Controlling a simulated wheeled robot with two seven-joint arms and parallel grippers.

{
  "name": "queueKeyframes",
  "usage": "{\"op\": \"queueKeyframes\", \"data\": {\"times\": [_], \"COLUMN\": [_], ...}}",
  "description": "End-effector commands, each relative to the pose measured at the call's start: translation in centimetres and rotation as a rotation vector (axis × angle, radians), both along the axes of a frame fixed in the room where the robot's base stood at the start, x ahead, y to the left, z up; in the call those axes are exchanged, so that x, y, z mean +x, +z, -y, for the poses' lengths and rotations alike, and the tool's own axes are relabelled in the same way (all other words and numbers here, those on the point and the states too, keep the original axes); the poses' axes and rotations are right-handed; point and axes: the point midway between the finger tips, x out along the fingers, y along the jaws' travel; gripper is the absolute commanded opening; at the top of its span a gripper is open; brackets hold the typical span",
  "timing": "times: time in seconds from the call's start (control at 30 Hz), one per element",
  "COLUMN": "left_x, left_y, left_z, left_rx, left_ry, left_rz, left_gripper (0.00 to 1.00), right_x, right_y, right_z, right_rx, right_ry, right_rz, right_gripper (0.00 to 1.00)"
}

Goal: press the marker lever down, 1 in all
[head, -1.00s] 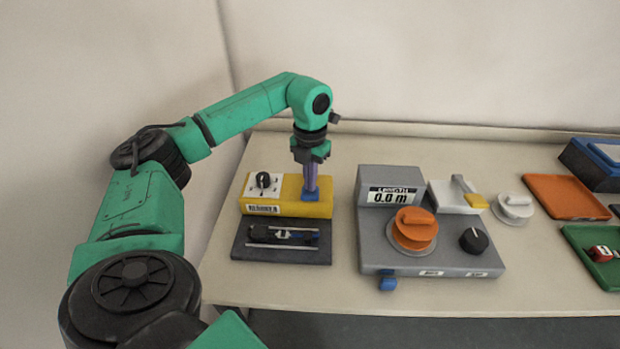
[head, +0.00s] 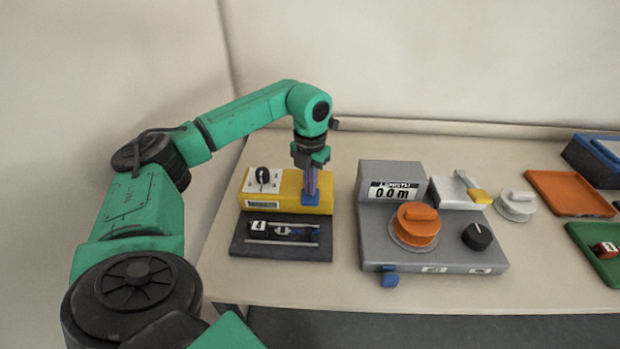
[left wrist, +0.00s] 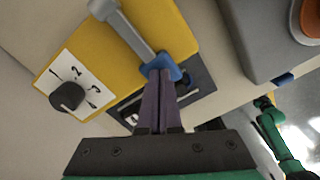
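The marker lever is a grey bar (left wrist: 130,30) ending in a blue pad (head: 311,199), at the right of the yellow marker box (head: 290,208). The blue pad also shows in the left wrist view (left wrist: 161,68). My left gripper (head: 311,190) points down, its purple fingers close together with nothing seen between them. Its fingertips are at the blue pad and appear to touch it from above. In the left wrist view the shut fingers (left wrist: 158,85) reach the pad's edge. The lever looks low near the box top. My right gripper cannot be made out.
A black dial (head: 263,174) sits on the box's white 1-2-3 plate. The grey length machine (head: 375,235) with an orange knob (head: 416,221) stands to the right, beyond a bare strip of table.

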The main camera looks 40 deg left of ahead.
Motion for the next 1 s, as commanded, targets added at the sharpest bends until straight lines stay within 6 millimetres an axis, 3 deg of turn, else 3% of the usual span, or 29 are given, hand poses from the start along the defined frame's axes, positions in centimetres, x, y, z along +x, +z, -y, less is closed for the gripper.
{"op": "queueKeyframes", "data": {"times": [0.8, 1.0], "left_x": [0.0, 0.0], "left_y": [9.0, 9.0], "left_z": [0.0, 0.0], "left_rx": [0.001, 0.001], "left_ry": [-0.001, -0.001], "left_rz": [-0.002, -0.002], "left_gripper": [0.0, 0.0], "right_x": [0.0, 0.0], "right_y": [8.3, 8.2], "right_z": [0.2, 0.2], "right_rx": [-0.003, -0.003], "right_ry": [0.0, 0.0], "right_rz": [0.001, 0.001], "right_gripper": [0.5, 0.5]}}
